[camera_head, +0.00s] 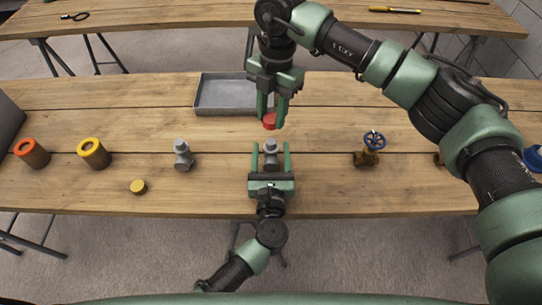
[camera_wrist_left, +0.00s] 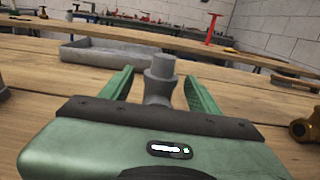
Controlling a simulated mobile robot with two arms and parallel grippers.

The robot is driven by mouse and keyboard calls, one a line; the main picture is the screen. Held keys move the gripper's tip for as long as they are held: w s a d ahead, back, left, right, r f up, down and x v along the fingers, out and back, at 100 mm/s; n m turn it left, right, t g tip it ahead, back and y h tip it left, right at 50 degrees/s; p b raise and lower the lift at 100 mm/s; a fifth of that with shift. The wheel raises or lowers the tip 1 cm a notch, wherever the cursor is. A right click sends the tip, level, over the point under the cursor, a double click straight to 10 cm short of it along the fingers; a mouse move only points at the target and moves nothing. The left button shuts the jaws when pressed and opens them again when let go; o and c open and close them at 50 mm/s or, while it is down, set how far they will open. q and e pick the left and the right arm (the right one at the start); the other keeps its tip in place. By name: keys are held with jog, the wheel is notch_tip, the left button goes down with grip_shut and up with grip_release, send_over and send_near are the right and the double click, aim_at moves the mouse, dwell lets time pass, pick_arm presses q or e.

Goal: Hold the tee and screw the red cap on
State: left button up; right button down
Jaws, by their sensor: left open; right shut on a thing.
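A grey tee (camera_head: 271,147) stands upright on the wooden table, and it also shows in the left wrist view (camera_wrist_left: 160,78). My left gripper (camera_head: 271,152) is open, with one finger on each side of the tee; in the left wrist view gaps show between the fingers and the tee. My right gripper (camera_head: 271,112) points down above and slightly behind the tee. It is shut on the red cap (camera_head: 269,121), which shows between its fingertips, apart from the tee. A second grey tee (camera_head: 183,155) stands on the table to the left.
A grey tray (camera_head: 225,93) lies behind my grippers. A brass valve with a blue handwheel (camera_head: 371,148) stands at the right. Table is clear between these.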

pick_arm(q)
jog(key=shift+w, duration=0.7)
jog(key=shift+c, duration=0.3)
grip_shut()
dwell(0.8)
